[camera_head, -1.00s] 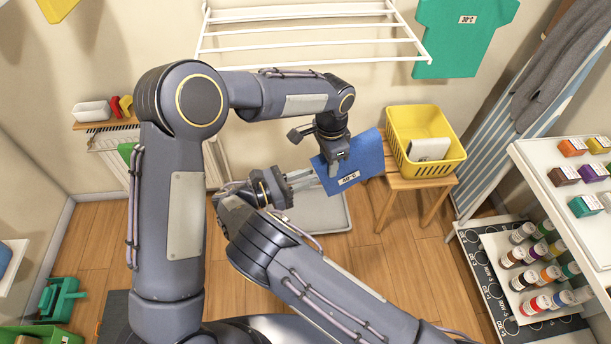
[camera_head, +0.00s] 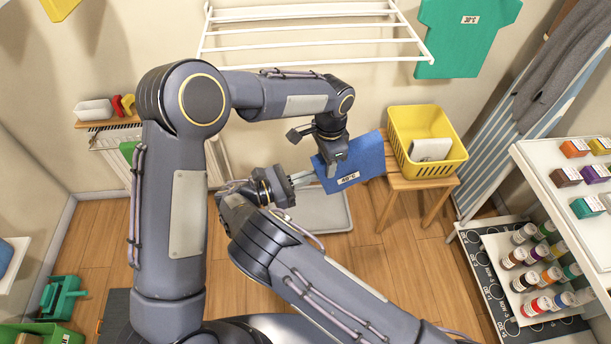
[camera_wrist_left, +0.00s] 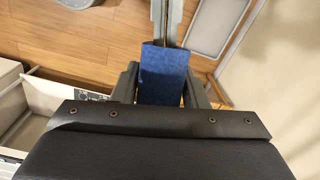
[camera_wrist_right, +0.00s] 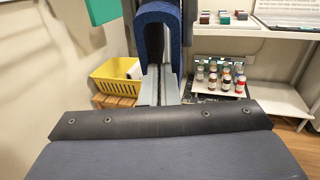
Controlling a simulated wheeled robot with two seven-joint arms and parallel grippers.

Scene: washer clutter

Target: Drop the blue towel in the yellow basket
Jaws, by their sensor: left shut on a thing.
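The blue towel (camera_head: 362,160), with a white temperature label, is held in the air in the head view, left of the yellow basket (camera_head: 428,148). My left gripper (camera_head: 334,158) reaches down from above and is shut on it. The towel also shows between the left fingers in the left wrist view (camera_wrist_left: 163,75). My right gripper (camera_head: 304,179) is at the towel's left end, its fingers slightly apart. In the right wrist view, the towel (camera_wrist_right: 158,22) forms an arch beyond these fingertips; contact is hard to tell. The basket also shows in that view (camera_wrist_right: 112,80).
The basket stands on a wooden stool (camera_head: 425,187) and holds a pale item (camera_head: 430,149). A white drying rack (camera_head: 315,35) is on the wall behind. A striped ironing board (camera_head: 515,135) and shelves with bottles (camera_head: 535,270) are at the right.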

